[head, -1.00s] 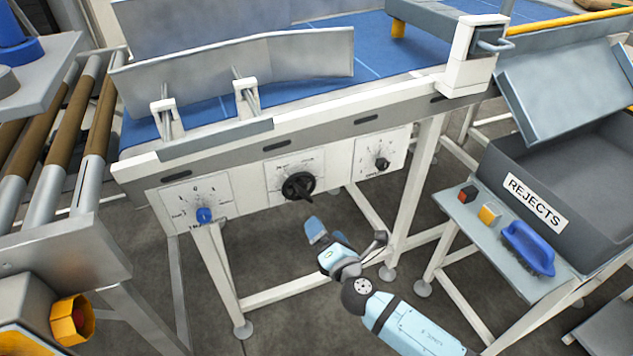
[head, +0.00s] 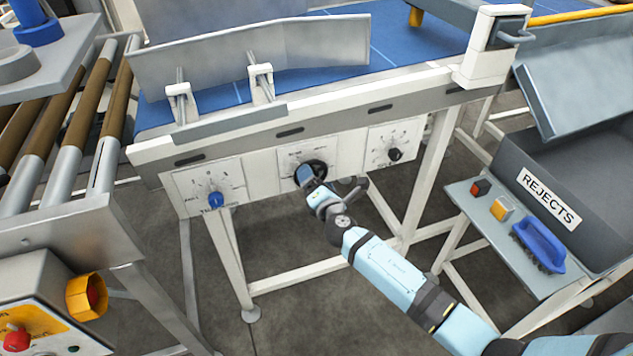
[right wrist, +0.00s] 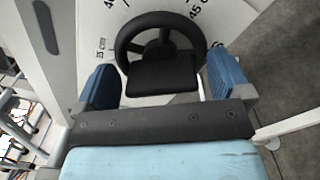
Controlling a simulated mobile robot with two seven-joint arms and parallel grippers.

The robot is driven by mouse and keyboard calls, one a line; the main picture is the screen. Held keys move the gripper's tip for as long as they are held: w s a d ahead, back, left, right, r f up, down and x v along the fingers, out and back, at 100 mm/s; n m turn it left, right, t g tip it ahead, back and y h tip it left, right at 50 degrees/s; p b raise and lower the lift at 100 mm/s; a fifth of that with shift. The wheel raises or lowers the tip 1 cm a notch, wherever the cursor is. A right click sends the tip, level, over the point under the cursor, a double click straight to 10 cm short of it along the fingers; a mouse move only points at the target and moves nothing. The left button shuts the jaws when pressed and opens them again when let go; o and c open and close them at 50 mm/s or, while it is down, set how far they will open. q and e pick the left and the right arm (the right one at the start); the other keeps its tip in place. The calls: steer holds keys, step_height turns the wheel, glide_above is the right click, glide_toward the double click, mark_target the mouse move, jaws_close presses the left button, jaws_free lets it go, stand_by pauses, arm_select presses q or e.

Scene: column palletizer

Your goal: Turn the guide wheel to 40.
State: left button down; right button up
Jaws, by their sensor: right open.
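The guide wheel (head: 320,167) is a black ring on the middle white dial plate of the conveyor's side. In the right wrist view the wheel (right wrist: 161,20) shows spokes and a broad black block at its near side. Printed marks around it include 35, 40 and 45; which one it points to cannot be told. My right gripper (head: 312,178) is at the wheel and partly hides it. In the wrist view its blue fingers (right wrist: 164,82) are open, one on each side of the wheel's near part. Contact cannot be told. My left gripper is out of view.
A dial with a blue knob (head: 215,199) is to the left, and one with a black knob (head: 395,154) to the right. A reject bin (head: 590,185) and a small shelf (head: 480,212) with a blue brush (head: 538,245) stand at right. Rollers (head: 75,130) are at left.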

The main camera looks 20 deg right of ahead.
steer(key=c, duration=0.9)
steer(key=shift+m, duration=0.3)
